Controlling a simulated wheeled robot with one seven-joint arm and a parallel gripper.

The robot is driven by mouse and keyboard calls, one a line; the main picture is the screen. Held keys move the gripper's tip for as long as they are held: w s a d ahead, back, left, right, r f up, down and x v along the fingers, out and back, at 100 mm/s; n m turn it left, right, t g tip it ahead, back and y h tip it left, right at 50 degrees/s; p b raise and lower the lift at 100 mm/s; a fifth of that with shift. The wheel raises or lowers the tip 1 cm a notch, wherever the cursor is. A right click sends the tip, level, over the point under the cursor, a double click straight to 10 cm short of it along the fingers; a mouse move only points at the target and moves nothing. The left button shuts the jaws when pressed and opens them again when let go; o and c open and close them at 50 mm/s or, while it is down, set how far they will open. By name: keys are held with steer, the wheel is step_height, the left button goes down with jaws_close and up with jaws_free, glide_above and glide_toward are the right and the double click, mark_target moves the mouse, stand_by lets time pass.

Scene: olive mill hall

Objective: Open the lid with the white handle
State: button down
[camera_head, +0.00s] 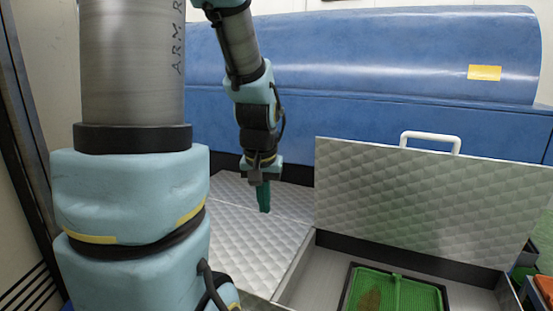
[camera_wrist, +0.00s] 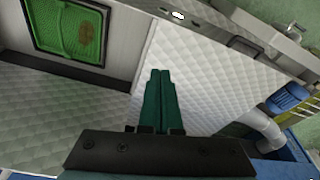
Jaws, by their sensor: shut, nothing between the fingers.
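The lid with the white handle (camera_head: 420,205) is a quilted metal panel. It stands raised along the back of an open compartment (camera_head: 325,265) in the head view. Its white handle (camera_head: 430,137) is on the top edge. My gripper (camera_head: 264,210) is to the left of the raised lid, apart from the handle, pointing down above a flat quilted panel (camera_head: 215,215). Its green fingers are together and empty; they also show in the wrist view (camera_wrist: 160,75). The white handle cannot be made out in the wrist view.
A green tray (camera_head: 365,282) with a brown patch lies in the open compartment; it also shows in the wrist view (camera_wrist: 38,30). A large blue machine (camera_head: 350,50) stands behind. Orange and dark items (camera_head: 545,288) are at the right edge.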

steer(key=c, duration=1.4)
jaws_free()
steer(key=s+a+f+g, duration=0.1)
steer(key=s+a, duration=0.3)
steer(key=s, duration=0.1)
steer(key=shift+s+f+n+p, duration=0.2)
steer(key=shift+s+n+p, duration=0.1)
steer(key=shift+s+p, duration=0.1)
steer(key=shift+o, duration=0.7)
steer(key=shift+s+f, duration=0.1)
steer(key=shift+o, duration=0.7)
steer(key=o, duration=0.4)
steer(key=w+d+m+t, duration=0.2)
steer(key=w+d+m, duration=0.3)
steer(key=w, duration=0.3)
steer(key=shift+w+d+r+t+h, duration=0.25)
steer(key=shift+w+d+t+h, duration=0.15)
steer(key=shift+d, duration=0.2)
steer(key=m+t+h, duration=0.7)
steer(key=m+h, duration=0.5)
steer(key=m, duration=0.9)
glide_toward(429, 137)
steer(key=p+x, duration=0.2)
steer(key=x, duration=0.9)
steer(key=shift+f+p, duration=0.1)
steer(key=shift+p, duration=0.3)
